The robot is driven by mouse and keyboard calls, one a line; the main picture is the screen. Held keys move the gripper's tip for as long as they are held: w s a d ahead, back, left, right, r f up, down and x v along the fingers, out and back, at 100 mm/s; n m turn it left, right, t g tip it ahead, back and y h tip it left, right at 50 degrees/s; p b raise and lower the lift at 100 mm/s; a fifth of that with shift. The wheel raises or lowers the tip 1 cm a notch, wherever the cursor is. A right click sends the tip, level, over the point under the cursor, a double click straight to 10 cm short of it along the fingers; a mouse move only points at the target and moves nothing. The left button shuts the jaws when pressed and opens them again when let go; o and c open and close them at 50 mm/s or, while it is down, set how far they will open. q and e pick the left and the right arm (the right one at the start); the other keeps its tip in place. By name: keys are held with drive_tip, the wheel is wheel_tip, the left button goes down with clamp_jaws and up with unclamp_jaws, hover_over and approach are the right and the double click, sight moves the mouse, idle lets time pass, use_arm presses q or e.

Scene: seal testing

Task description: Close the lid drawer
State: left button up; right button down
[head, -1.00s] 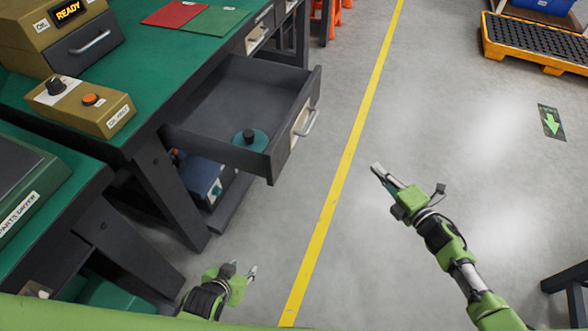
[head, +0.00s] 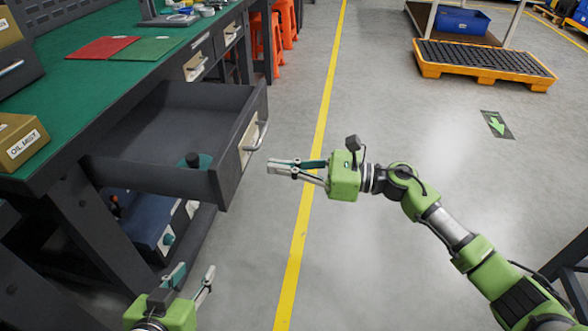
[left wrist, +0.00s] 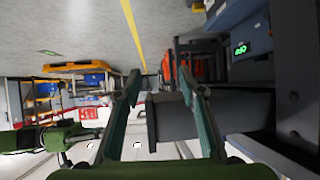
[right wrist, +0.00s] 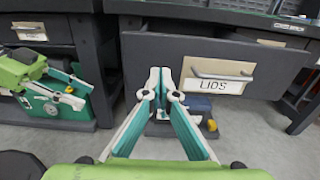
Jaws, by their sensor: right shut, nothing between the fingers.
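The lid drawer (head: 224,170) is pulled out from under the green workbench. In the right wrist view its front carries the label "LIDS" (right wrist: 215,87) and a bar handle (right wrist: 222,75). A teal lid with a dark knob (head: 193,161) lies inside it. My right gripper (head: 270,166) is shut and empty, just in front of the drawer front near the handle, with a small apparent gap. My left gripper (head: 198,277) is open and empty, low in front of the bench below the drawer; its spread fingers also show in the left wrist view (left wrist: 165,85).
The green bench top (head: 120,75) holds a red mat (head: 103,47), a green mat and an oil mist box (head: 20,142). A blue unit (head: 145,222) sits under the drawer. Orange stools (head: 285,25) stand beyond. The floor right of the yellow line is largely clear.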

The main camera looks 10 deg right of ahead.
sight(231, 161)
drive_tip(key=x, duration=0.6)
drive_tip(key=shift+w+a, duration=0.1)
drive_tip(key=shift+a, duration=0.15)
drive_tip(key=shift+w+a, duration=0.25)
drive_tip(key=shift+a, duration=0.45)
use_arm(q)
drive_tip(key=shift+w+d+r+t, duration=0.3)
drive_tip(key=shift+w+r+t, duration=0.35)
drive_tip(key=shift+r, duration=0.2)
use_arm(e)
drive_tip(key=shift+a, duration=0.1)
